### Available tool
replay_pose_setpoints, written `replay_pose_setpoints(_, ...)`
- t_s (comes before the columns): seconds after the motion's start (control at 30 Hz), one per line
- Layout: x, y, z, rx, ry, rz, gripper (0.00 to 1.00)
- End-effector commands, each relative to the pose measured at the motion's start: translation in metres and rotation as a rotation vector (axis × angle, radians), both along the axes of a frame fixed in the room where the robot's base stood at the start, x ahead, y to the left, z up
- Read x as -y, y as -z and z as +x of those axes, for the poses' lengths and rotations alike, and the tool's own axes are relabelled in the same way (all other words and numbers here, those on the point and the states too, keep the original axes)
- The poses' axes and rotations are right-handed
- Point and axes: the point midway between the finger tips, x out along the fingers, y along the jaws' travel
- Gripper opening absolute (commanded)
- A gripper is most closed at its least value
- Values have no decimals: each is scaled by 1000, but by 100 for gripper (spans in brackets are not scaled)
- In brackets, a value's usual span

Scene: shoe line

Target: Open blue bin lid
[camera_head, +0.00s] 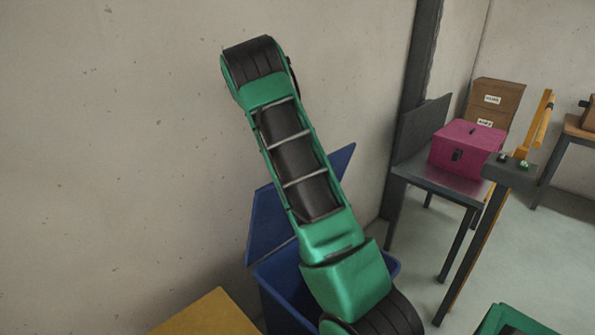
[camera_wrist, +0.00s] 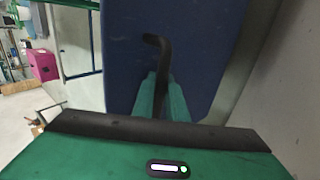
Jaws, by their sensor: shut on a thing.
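The blue bin (camera_head: 275,287) stands by the wall, behind my green arm in the head view. Its blue lid (camera_head: 268,222) is tilted up at the back, and the arm covers its middle. In the wrist view the lid (camera_wrist: 205,50) fills the centre, with a dark bent handle (camera_wrist: 160,60) on it. My gripper (camera_wrist: 161,88) has its two green fingers on either side of the handle's lower part and is shut on it. The gripper is hidden in the head view.
A pink box (camera_head: 466,146) sits on a dark table (camera_head: 440,182) to the right, with brown boxes (camera_head: 495,100) behind. A post with buttons (camera_head: 512,170) stands before it. A yellow surface (camera_head: 210,315) is at the lower left. The wall is close behind the bin.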

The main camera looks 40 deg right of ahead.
Motion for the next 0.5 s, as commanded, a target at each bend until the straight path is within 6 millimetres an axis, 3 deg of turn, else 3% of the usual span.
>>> replay_pose_setpoints(0.03,-2,0,1,0,-1,0,0)
replay_pose_setpoints(0.07,-3,-1,1,0,-1,0,19)
replay_pose_setpoints(0.1,-3,-1,1,0,-2,1,29)
replay_pose_setpoints(0.5,-3,-6,1,3,-1,1,31)
